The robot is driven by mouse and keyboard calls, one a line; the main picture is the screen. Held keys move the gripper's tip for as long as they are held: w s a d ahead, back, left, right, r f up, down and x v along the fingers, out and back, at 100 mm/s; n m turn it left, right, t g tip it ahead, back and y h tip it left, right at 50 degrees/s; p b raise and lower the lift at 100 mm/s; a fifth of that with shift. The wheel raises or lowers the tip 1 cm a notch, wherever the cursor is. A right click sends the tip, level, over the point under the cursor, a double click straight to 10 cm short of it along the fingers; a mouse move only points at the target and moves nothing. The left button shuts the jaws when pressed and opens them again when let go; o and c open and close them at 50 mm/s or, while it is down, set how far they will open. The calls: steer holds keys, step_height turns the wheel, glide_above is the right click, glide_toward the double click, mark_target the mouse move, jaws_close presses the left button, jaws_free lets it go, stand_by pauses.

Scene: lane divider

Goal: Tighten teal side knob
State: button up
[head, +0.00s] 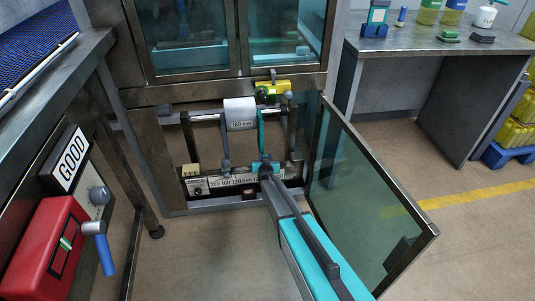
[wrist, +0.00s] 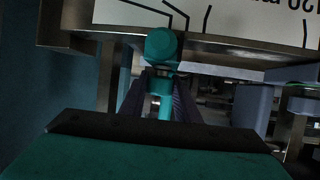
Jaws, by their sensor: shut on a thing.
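The teal side knob (wrist: 162,46) shows in the wrist view as a rounded teal end at the top of a teal stem. My gripper (wrist: 160,88) has its two dark fingers on either side of that stem, shut on it. In the head view, my gripper (head: 265,174) reaches into the low open bay, at the foot of a teal upright divider arm (head: 261,132). The knob is mostly hidden there by my gripper. How tight the knob is cannot be seen.
A numbered scale strip (head: 234,183) runs below. A grey divider arm (head: 225,147) stands left. The open glass door (head: 360,190) is close on my arm's right. A red box (head: 42,248) sits far left.

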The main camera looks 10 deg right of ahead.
steer(key=shift+w+a+r+m+h+p, duration=0.15)
steer(key=shift+m+h+p, duration=0.35)
steer(key=shift+p, duration=1.8)
steer(key=shift+w+d+r+m+h+p, duration=0.15)
steer(key=shift+m+h+p, duration=0.35)
steer(key=shift+p, duration=1.8)
steer(key=shift+s+a+m+g+h+p, duration=0.1)
steer(key=shift+m+g+h+p, duration=0.2)
steer(key=shift+h+p, duration=0.3)
steer(key=shift+f+m+h, duration=0.1)
steer(key=shift+m+h, duration=0.4)
steer(key=m+h+b, duration=0.1)
steer(key=b, duration=0.1)
steer(key=g+b, duration=0.1)
steer(key=b, duration=0.1)
steer(key=shift+s+f+m+g+h, duration=0.15)
steer(key=shift+m+g+h, duration=0.15)
steer(key=shift+m+h, duration=0.1)
steer(key=m+g+h+b, duration=0.2)
steer(key=b, duration=0.5)
steer(key=shift+s+f+m, duration=0.1)
steer(key=shift+m, duration=0.2)
steer(key=m+g+h+b, duration=0.1)
steer(key=m+g+b, duration=0.1)
steer(key=b, duration=0.9)
steer(key=shift+f+h, duration=0.1)
steer(key=shift+h, duration=0.3)
steer(key=b, duration=0.3)
steer(key=shift+m+g, duration=0.4)
